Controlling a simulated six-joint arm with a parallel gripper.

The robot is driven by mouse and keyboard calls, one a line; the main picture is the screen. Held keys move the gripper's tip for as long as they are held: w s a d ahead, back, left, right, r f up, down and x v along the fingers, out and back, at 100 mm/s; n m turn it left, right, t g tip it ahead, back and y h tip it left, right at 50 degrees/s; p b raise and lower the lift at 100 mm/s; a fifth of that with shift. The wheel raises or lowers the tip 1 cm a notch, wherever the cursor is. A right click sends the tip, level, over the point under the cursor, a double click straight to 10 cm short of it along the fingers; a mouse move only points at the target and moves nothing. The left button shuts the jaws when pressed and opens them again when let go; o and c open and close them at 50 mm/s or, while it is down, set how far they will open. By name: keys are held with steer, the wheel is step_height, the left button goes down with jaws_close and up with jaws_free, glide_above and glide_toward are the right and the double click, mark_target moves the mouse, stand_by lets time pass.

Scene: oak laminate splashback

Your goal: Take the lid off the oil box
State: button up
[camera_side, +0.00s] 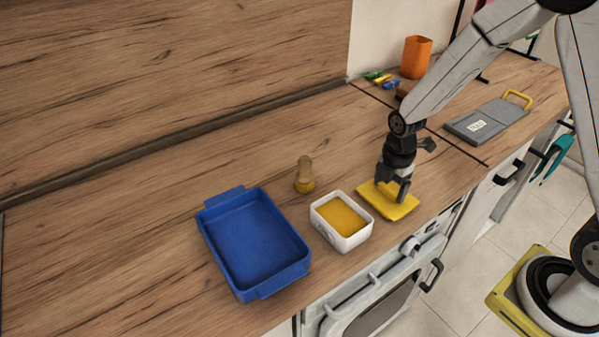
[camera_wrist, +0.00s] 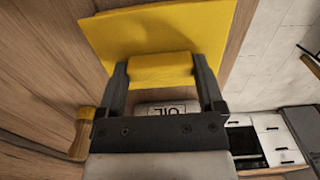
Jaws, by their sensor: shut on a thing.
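The oil box (camera_side: 329,226) is a small white box, open at the top, with yellow-orange contents showing inside. Its side with the letters "OIL" (camera_wrist: 167,109) shows between my fingers in the wrist view. The lid (camera_side: 388,203) is a flat yellow plate with a thick handle block (camera_wrist: 161,69) on it. My gripper (camera_side: 392,186) is shut on the lid's handle, with a finger on each side. The lid is right of the box and apart from it, at or just above the counter; I cannot tell whether it touches.
A blue tray (camera_side: 207,233) stands left of the box, empty. A small wooden-topped brush or bottle (camera_side: 304,175) stands behind the box. A grey board with a yellow handle (camera_side: 487,122) lies at the right, and an orange cup (camera_side: 416,57) stands at the back. The counter's front edge is close.

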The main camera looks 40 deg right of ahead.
steer(key=shift+f, duration=0.35)
steer(key=o, duration=1)
steer(key=shift+c, duration=0.2)
steer(key=shift+r, duration=0.15)
steer(key=shift+r, duration=3.75)
steer(key=shift+s, duration=0.1)
steer(key=m, duration=0.1)
steer(key=s+m, duration=0.1)
steer(key=m, duration=0.2)
steer(key=shift+s+a+r+t, duration=0.3)
steer(key=shift+a, duration=0.05)
steer(key=s+a+m+t, duration=0.1)
steer(key=s+m, duration=0.6)
steer(key=m, duration=0.7)
steer(key=shift+a+r+t, duration=0.4)
steer(key=shift+t, duration=0.1)
